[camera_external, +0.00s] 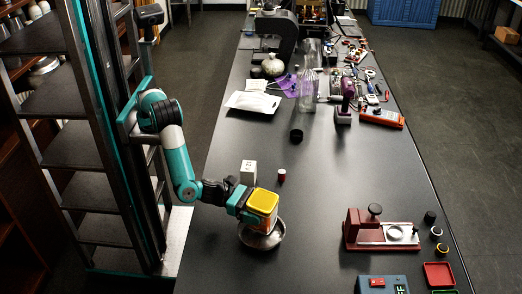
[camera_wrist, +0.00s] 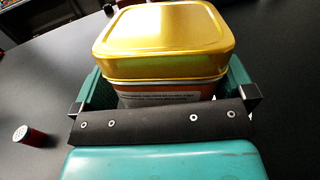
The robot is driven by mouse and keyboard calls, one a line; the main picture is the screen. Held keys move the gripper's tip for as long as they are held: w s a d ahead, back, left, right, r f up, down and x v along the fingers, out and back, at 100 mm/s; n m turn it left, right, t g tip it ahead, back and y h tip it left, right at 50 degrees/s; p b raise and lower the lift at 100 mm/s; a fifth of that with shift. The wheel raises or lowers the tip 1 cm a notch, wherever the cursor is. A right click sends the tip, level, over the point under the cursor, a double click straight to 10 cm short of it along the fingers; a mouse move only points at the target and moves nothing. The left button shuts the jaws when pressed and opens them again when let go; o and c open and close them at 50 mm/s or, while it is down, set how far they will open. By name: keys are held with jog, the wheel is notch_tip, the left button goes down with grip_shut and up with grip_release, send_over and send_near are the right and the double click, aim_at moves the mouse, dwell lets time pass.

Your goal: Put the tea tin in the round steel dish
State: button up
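The tea tin (camera_external: 263,202) has a yellow lid and an orange-red body. It is upright in my gripper (camera_external: 250,212), whose fingers sit on either side of it. In the wrist view the tin (camera_wrist: 165,45) fills the space between the fingers of my gripper (camera_wrist: 165,100), and a printed label shows below the lid. The round steel dish (camera_external: 262,240) is on the black table directly under the tin, its rim showing around the front. The tin's lower end is at or just over the dish; I cannot tell whether it touches the bottom.
A white box (camera_external: 248,172) and a small red cylinder (camera_external: 282,175) stand just behind the tin. A red device (camera_external: 380,232) is at the right, with a grey-blue box (camera_external: 382,284) in front. Tools and a glass bottle (camera_external: 307,90) are farther back.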

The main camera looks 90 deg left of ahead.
jog(key=shift+r, duration=0.25)
jog(key=shift+r+p, duration=0.45)
jog(key=shift+r, duration=0.05)
jog(key=b+v, duration=0.7)
jog(key=v, duration=0.5)
jog(key=shift+f, duration=0.2)
